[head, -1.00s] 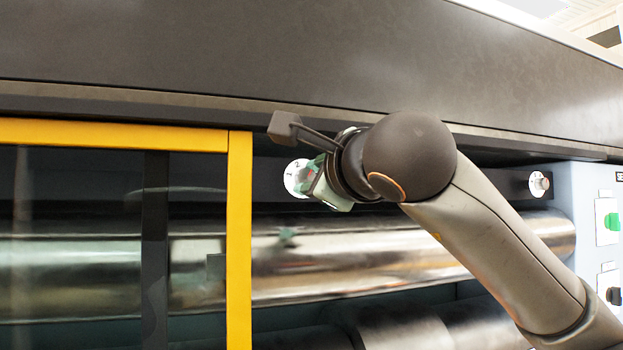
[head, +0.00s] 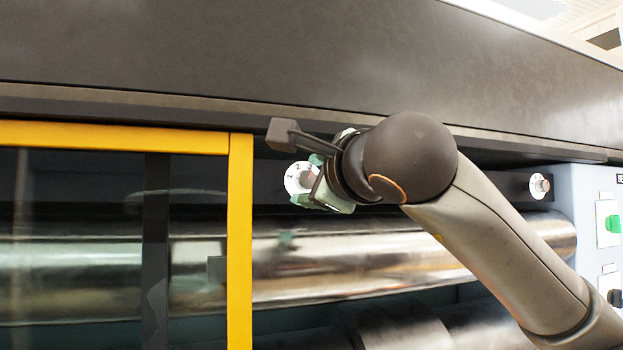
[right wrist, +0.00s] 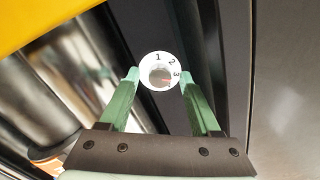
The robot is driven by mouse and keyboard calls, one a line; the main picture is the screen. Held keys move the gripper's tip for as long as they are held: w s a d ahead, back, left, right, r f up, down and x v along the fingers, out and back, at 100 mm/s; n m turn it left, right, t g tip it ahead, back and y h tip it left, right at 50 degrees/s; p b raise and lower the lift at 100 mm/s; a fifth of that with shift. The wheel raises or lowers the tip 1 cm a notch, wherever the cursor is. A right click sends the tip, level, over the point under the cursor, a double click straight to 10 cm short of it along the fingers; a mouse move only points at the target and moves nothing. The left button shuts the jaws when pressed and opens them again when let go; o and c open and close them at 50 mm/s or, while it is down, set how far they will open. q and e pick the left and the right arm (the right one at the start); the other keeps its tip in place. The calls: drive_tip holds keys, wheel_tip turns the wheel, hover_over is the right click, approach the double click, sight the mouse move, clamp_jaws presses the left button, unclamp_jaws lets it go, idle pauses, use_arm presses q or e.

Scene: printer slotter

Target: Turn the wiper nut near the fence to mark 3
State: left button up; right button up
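The wiper nut near the fence is a small grey round nut (right wrist: 160,75) at the centre of a white dial (head: 297,178) marked 1, 2 and 3. The dial sits just right of the yellow fence frame (head: 240,240). I cannot tell clearly which mark the nut points to. My right gripper (head: 309,180) is at the dial. In the right wrist view its green fingers (right wrist: 159,75) are spread to either side of the dial, open, with a gap to the nut on both sides. My left gripper is not in view.
A second nut on a white dial (head: 540,185) sits at the right end of the dark bar, by the light-blue panel (head: 585,200) with green and black knobs. Shiny rollers (head: 340,265) run below the bar. A dark cover (head: 300,55) overhangs above.

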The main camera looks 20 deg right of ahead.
drive_tip(key=shift+s+f, duration=0.1)
drive_tip(key=shift+s, duration=0.4)
drive_tip(key=s+b, duration=0.3)
drive_tip(key=s, duration=0.8)
drive_tip(key=shift+s+d+b, duration=0.25)
drive_tip(key=shift+s+b, duration=0.05)
